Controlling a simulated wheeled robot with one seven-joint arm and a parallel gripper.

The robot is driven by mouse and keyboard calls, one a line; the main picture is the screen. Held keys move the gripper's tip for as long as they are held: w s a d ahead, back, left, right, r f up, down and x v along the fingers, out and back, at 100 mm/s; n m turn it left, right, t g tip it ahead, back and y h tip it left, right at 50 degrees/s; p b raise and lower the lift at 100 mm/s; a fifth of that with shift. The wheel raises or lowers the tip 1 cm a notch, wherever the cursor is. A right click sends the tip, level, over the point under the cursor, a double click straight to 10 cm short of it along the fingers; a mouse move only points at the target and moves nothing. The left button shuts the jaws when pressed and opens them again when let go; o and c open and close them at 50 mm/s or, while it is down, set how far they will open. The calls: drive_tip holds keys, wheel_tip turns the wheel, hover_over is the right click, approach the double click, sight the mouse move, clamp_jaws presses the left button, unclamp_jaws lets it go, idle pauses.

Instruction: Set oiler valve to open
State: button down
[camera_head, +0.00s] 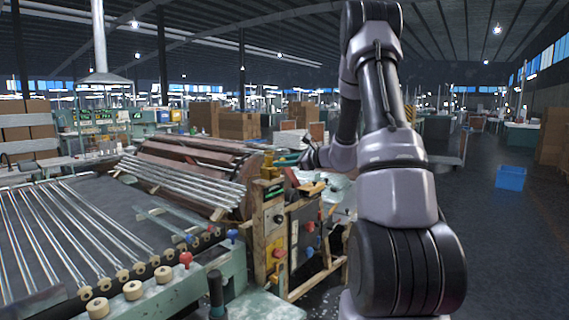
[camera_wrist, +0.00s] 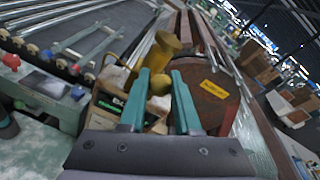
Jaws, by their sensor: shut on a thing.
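The oiler (camera_wrist: 160,48) looks like a yellow, brass-coloured cylinder on top of a worn control box in the wrist view. A round yellow knob (camera_wrist: 160,84), which appears to be its valve handle, sits below the cylinder, between my fingers. My gripper (camera_wrist: 160,75) has its two teal fingers on either side of this knob and is shut on it. The exact contact is hard to make out. In the head view the yellow oiler (camera_head: 269,166) stands on the wooden-framed panel, and my arm reaches toward it from the right. My fingers are too small there to tell.
A rusty red drum (camera_wrist: 212,105) with a yellow label is right of my fingers. A roller bed with glass tubes (camera_head: 75,225) lies at left, with a red knob (camera_head: 185,259) and blue knob (camera_head: 232,236) nearby. A blue bin (camera_head: 511,178) stands on open floor at right.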

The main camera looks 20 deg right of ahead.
drive_tip(key=shift+s+a+n, duration=0.15)
drive_tip(key=shift+s+n, duration=0.05)
drive_tip(key=shift+n, duration=0.2)
drive_tip(key=c, duration=0.9)
unclamp_jaws()
drive_tip(key=v, duration=1)
drive_tip(key=shift+s, duration=0.3)
drive_tip(key=shift+r, duration=0.15)
